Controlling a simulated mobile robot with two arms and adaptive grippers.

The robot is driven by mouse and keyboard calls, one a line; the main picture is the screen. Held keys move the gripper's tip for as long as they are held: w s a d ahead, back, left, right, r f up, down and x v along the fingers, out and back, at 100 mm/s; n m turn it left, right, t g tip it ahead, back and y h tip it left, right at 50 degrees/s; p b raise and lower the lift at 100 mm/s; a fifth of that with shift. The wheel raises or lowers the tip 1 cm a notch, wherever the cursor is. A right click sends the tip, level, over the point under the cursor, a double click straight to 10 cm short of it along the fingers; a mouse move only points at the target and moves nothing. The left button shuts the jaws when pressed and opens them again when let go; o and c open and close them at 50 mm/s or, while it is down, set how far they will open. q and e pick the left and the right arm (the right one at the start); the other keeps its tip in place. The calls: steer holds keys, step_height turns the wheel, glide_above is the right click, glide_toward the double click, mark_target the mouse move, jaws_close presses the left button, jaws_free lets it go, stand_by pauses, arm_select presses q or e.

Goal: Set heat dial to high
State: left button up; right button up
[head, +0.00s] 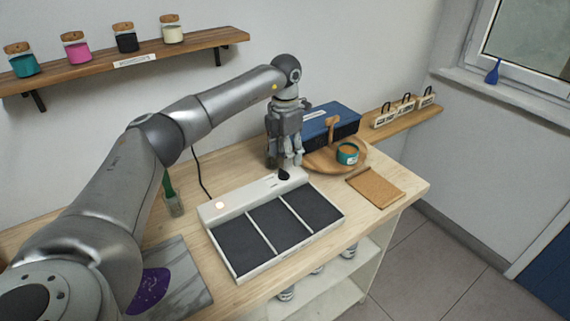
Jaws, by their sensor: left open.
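A white heating unit (232,213) with several dark panels lies on the wooden worktop. The black heat dial (284,174) sits at the right end of its raised back strip. I cannot tell whether a fingertip touches the dial. The dial's setting is too small to read. My right gripper does not show.
A round wooden board (318,161) with a teal-banded pot (348,154) stands right of the gripper, before a blue box (335,120). A cork mat (376,186) lies at the right. A green-handled brush (171,195) and purple disc (150,288) are left. A jar shelf (190,43) hangs above.

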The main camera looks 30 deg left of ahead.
arm_select(q)
step_height(320, 180, up, 7)
steer(key=shift+r, duration=0.15)
stand_by(0.6)
